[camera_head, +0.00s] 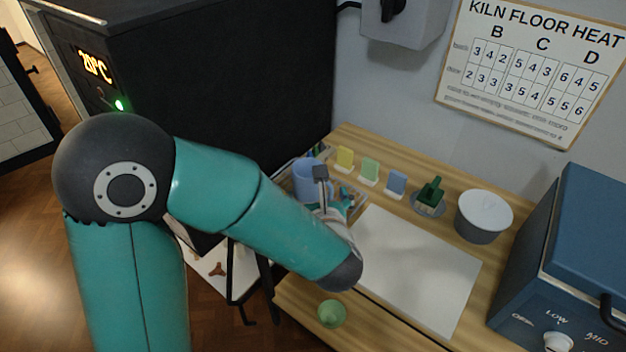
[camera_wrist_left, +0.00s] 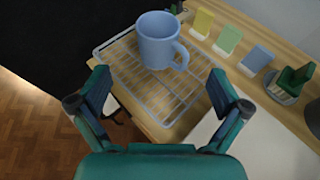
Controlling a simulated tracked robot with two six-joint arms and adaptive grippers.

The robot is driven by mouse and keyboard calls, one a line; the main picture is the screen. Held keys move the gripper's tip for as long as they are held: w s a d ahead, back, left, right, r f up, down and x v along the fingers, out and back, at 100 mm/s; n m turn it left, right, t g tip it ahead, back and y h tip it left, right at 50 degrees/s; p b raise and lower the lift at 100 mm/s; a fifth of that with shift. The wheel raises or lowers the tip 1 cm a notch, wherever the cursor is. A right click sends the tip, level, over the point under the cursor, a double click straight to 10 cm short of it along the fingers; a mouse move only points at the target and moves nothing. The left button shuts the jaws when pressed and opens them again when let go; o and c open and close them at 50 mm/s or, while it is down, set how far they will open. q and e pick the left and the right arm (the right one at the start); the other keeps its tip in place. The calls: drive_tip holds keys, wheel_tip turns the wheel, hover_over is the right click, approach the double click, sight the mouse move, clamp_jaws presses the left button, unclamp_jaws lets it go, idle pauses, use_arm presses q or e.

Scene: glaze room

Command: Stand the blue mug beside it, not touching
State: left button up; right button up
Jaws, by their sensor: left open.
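The blue mug (camera_head: 305,180) stands upright on a wire rack (camera_wrist_left: 180,110) at the left back of the table. In the left wrist view the mug (camera_wrist_left: 158,42) is whole, its handle to the right. In the head view my left gripper (camera_head: 330,192) partly hides it. The left gripper (camera_wrist_left: 159,92) is open and empty, its fingers apart on the near side of the mug. I see no contact with the mug. A small green cup (camera_head: 332,313) stands at the table's front edge. My right gripper is not in view.
A white board (camera_head: 425,265) lies bare on the table. A blue box with a dial (camera_head: 580,270) stands right; a black kiln (camera_head: 230,90) left.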

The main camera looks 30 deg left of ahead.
sight(310, 179)
use_arm(q)
drive_tip(key=p+x, duration=0.1)
drive_tip(key=x, duration=0.9)
drive_tip(key=shift+s+a+f, duration=0.1)
drive_tip(key=shift+s, duration=0.1)
drive_tip(key=p+x, duration=0.1)
drive_tip(key=x, duration=0.1)
drive_tip(key=p+x, duration=0.1)
drive_tip(key=x, duration=0.1)
drive_tip(key=shift+w+f+p, duration=0.2)
drive_tip(key=shift+f+p, duration=0.15)
drive_tip(key=shift+p, duration=0.05)
drive_tip(key=shift+w+a+f, duration=0.2)
drive_tip(key=shift+w+a, duration=0.05)
drive_tip(key=c, duration=1.3)
